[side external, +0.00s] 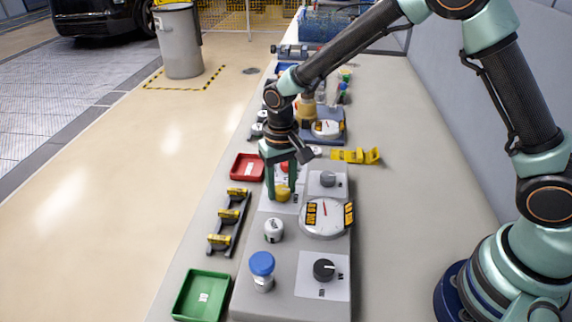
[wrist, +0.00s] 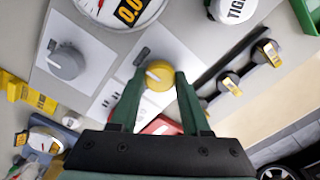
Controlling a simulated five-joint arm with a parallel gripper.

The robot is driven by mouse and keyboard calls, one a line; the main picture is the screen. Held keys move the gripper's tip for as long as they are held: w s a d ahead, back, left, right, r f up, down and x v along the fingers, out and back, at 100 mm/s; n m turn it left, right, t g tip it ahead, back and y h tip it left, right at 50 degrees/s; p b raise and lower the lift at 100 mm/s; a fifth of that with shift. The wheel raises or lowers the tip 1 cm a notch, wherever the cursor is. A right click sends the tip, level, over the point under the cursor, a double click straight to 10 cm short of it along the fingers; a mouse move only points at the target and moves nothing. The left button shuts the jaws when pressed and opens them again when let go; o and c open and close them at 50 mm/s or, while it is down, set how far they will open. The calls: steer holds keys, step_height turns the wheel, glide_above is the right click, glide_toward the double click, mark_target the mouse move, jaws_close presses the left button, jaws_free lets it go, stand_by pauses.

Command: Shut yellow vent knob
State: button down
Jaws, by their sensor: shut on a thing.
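The yellow vent knob (wrist: 158,77) sits on a white plate (wrist: 187,62) and has a pale pointer line on its top. In the side view the knob (side external: 283,193) shows low between the green fingers. My gripper (wrist: 153,82) points down at it, with one finger on each side of the knob. In the side view my gripper (side external: 282,190) is closed around the knob. The knob's far side and the exact finger contact are partly hidden by the fingers.
A grey knob (side external: 328,179) and a round gauge (side external: 325,217) stand to the right. A red tray (side external: 247,167) lies left, with a black rack (side external: 228,222) nearer.

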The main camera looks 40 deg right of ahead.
mark_target(282, 189)
steer(key=shift+c, duration=1.9)
jaws_free()
step_height(282, 189, up, 12)
steer(key=shift+r, duration=0.15)
steer(key=s+d+r+n+t, duration=0.1)
steer(key=s+d+r+t, duration=0.1)
steer(key=s+d, duration=0.4)
steer(key=s+d+r+n+t, duration=0.1)
steer(key=s+d+r+t, duration=0.2)
steer(key=s+d+r, duration=0.2)
steer(key=s+d, duration=0.2)
steer(key=s, duration=0.1)
steer(key=shift+d+r+t, duration=0.2)
steer(key=shift+r+t, duration=0.05)
steer(key=shift+t, duration=0.05)
